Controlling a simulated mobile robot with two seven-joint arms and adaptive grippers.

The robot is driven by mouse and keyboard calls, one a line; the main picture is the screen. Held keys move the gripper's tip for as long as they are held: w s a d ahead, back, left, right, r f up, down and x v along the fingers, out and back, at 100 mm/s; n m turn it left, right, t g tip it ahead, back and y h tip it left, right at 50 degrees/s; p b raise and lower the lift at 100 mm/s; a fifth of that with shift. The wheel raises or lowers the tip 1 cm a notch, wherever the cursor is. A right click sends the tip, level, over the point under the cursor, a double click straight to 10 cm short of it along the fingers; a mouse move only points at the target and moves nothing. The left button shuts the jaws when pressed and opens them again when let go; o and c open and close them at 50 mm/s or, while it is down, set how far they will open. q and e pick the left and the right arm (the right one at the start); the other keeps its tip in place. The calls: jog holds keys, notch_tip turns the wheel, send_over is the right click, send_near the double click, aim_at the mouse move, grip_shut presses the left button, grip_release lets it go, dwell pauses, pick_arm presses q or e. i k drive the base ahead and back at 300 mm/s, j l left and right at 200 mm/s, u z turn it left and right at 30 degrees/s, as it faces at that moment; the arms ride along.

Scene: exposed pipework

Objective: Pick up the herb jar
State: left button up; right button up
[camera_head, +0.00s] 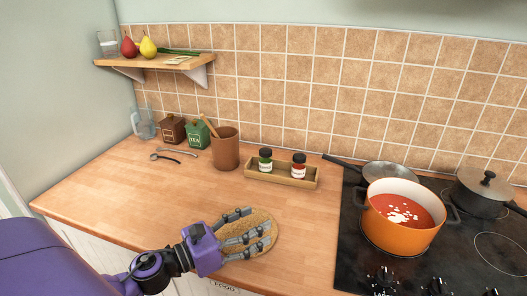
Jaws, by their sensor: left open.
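Two small jars with dark lids stand upright in a shallow wooden tray (258,181) against the tiled wall. The jar with green contents or label (265,163) is on the left and looks like the herb jar. The jar with a red label (298,168) is on the right. Their lower parts are hidden by the tray's front wall. My left gripper (259,226) is open and empty over a round cork-coloured mat (262,216) near the counter's front edge, apart from and in front of the tray. My right gripper is out of view.
A brown pot with a wooden utensil (226,150) stands left of the tray. An orange pot of red soup (401,233) and pans sit on the black hob (351,270) to the right.

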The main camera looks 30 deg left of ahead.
aim_at(266, 157)
jog(key=i+j, duration=0.7)
jog(key=j, duration=0.1)
